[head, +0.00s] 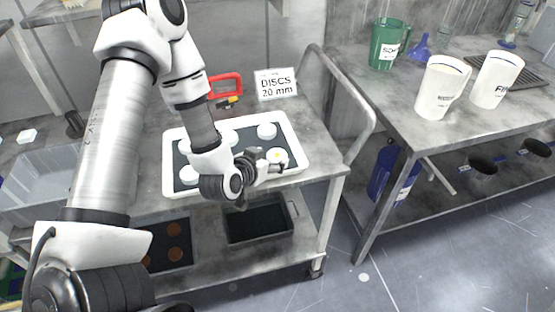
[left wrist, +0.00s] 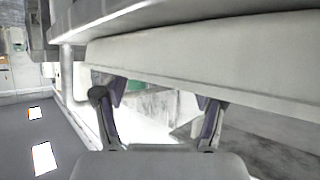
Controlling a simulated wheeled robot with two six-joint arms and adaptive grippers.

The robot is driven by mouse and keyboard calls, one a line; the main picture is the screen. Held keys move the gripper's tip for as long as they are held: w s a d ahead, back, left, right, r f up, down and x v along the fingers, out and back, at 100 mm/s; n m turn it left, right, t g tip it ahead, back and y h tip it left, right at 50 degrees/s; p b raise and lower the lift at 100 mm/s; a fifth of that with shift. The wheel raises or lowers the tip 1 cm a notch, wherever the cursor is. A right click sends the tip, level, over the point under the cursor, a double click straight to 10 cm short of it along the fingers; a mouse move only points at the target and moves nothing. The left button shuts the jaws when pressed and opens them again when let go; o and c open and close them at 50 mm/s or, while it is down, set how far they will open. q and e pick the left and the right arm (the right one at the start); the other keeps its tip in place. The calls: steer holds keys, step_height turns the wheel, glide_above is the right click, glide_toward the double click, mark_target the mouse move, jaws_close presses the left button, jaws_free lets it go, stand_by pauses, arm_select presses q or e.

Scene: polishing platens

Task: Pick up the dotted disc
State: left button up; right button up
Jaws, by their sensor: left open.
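The dotted disc (head: 282,157) is white with a small yellow dot. It lies near the right front corner of a white-rimmed tray (head: 291,133) with a dark floor, on a metal cart. My left gripper (head: 262,168) is at the tray's front right edge, just left of and in front of the dotted disc, its fingers apart and empty. In the left wrist view the two fingers (left wrist: 158,98) stand apart below a broad pale band, which looks like the tray's side. The disc cannot be made out there. My right gripper is out of view.
Several plain white discs, one at the back right (head: 267,131), share the tray. A "DISCS 20 mm" sign (head: 276,85) and a red-handled item (head: 226,86) stand behind. Another table holds a green jug (head: 389,44) and white jugs (head: 441,86).

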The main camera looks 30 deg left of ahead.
mark_target(277, 157)
arm_select(q)
steer(key=x, duration=0.3)
steer(key=shift+d+r, duration=0.1)
steer(key=c, duration=1)
steer(key=shift+r, duration=0.1)
